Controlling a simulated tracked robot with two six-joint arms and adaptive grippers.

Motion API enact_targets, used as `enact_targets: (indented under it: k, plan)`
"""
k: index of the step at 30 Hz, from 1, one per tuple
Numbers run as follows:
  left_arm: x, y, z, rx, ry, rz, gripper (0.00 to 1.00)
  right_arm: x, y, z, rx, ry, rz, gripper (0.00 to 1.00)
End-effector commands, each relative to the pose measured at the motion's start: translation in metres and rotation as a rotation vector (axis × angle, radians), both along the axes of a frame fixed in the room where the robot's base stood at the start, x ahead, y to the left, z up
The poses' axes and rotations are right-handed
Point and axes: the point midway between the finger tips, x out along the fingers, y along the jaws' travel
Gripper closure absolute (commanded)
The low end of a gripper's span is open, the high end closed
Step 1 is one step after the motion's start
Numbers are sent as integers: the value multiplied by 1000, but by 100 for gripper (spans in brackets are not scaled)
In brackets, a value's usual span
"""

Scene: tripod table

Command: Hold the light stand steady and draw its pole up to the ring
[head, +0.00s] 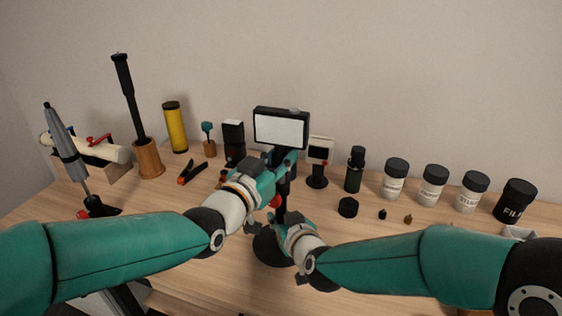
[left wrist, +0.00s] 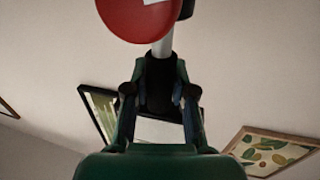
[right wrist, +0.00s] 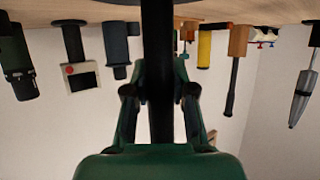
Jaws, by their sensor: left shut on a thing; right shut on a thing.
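The light stand has a lit white light panel (head: 281,129) in a black frame on top and a round black base (head: 268,248) on the table. My left gripper (head: 283,158) is shut on the black upper part of the pole just under the panel. In the left wrist view, a pale stretch of pole (left wrist: 162,46) shows between this black part and a large red knob (left wrist: 140,16). My right gripper (head: 284,222) is shut on the lower black pole (right wrist: 157,70), above the base. The stand looks upright. I cannot make out the ring.
Several lidded jars (head: 433,186) stand right; a round black cap (head: 348,207) lies nearer. A yellow cylinder (head: 175,127) and an orange clamp (head: 191,172) are left.

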Motion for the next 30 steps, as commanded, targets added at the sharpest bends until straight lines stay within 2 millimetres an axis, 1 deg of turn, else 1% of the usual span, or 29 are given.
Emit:
enact_targets:
  k: [1,3,6,10,17,18,22,23,30]
  plan:
    - [1,2,16,-7,-13,4,100,0,-1,0,0,0,-1,100]
    - [1,2,32,-8,-15,4,100,0,-1,0,0,0,-1,100]
    - [1,2,50,-8,-14,5,100,0,-1,-1,-1,1,-1,100]
    - [1,2,60,-9,-12,5,100,0,-1,-1,0,1,-1,100]
    - [1,2,60,-8,-13,5,100,0,-1,-1,1,2,-2,100]
    - [1,2,60,-8,-14,5,72,0,-1,-1,1,2,-2,100]
    - [0,2,59,-7,-11,4,51,0,0,-1,-1,3,-1,100]
    - [1,2,58,-6,-10,4,49,0,0,-1,-1,3,-1,100]
    - [0,1,57,-5,-7,2,49,0,0,-1,-1,3,0,100]
